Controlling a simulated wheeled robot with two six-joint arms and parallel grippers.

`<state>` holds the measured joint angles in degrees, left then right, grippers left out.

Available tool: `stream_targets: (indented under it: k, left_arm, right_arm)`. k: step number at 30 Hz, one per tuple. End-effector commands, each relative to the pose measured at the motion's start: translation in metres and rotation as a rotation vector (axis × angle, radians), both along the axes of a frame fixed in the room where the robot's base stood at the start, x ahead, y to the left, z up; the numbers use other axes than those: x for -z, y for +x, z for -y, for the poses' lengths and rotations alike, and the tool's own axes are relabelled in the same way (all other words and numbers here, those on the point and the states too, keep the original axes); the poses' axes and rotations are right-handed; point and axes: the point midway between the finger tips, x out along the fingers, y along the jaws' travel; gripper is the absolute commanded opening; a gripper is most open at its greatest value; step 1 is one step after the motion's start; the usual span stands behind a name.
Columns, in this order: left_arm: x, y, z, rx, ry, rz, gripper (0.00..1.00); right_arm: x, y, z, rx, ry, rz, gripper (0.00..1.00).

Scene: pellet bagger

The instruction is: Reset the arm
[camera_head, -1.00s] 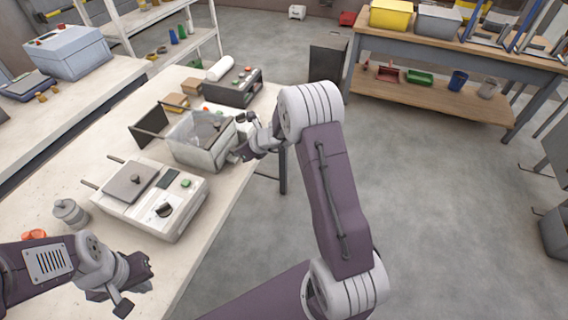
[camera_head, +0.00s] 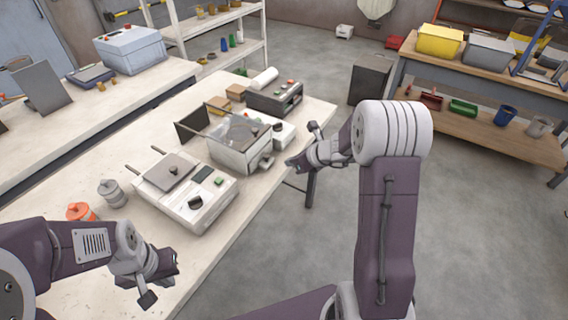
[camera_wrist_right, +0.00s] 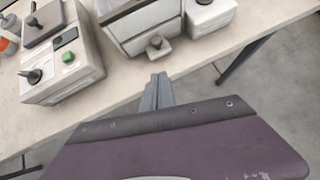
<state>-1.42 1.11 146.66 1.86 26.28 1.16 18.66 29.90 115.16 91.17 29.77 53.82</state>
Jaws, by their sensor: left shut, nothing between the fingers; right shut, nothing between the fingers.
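My right arm reaches in from the lower right in the head view. Its right gripper (camera_head: 299,163) is shut and empty, beside the right edge of the table. In the right wrist view the closed fingers (camera_wrist_right: 158,92) hang just off the table edge, below the transparent-lidded box and touching nothing. My left gripper (camera_head: 162,284) is shut and empty at the lower left, over the table's near edge. The white machine (camera_head: 185,190) with a green button lies between the grippers. The box with the clear lid (camera_head: 240,145) stands on the table left of my right gripper.
The table (camera_head: 180,275) also carries a dark-fronted device (camera_head: 274,98), a grey canister (camera_head: 112,193) and an orange item (camera_head: 80,211). A wooden shelf bench (camera_head: 500,80) with bins stands at the right back. The grey floor (camera_head: 480,220) to the right is open.

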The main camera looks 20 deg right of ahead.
Motion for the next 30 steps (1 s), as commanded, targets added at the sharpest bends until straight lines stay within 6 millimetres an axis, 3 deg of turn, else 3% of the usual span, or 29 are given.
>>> stream_targets:
  k: [4,15,17,20,23,25,27,30]
  left_arm:
    - [-0.004,0.0,0.0,0.0,0.0,0.0,0.0]
    - [-0.004,0.0,0.0,0.0,0.0,0.0,0.0]
    - [-0.004,0.0,0.0,0.0,0.0,0.0,0.0]
    - [-0.004,0.0,0.0,0.0,0.0,0.0,0.0]
    - [-0.004,0.0,0.0,0.0,0.0,0.0,0.0]
    - [-0.004,0.0,0.0,0.0,0.0,0.0,0.0]
    - [-0.004,0.0,0.0,0.0,0.0,0.0,0.0]
    - [-0.004,0.0,0.0,0.0,0.0,0.0,0.0]
  right_arm:
    - [-0.016,-0.013,0.007,0.002,0.0,0.001,0.0]
    - [-0.018,-0.017,0.007,-0.001,0.001,0.0,0.0]
    - [-0.02,-0.015,0.0,-0.017,-0.001,0.004,0.0]
    - [-0.042,-0.012,-0.032,-0.087,-0.016,0.047,0.0]
    - [-0.049,-0.049,-0.082,-0.319,-0.122,0.046,0.0]
    - [-0.041,-0.092,-0.105,-0.587,-0.287,0.046,0.0]
    - [-0.028,-0.135,-0.114,-0.89,-0.472,0.061,0.0]
    - [-0.009,-0.192,-0.105,-1.367,-0.744,0.1,0.0]
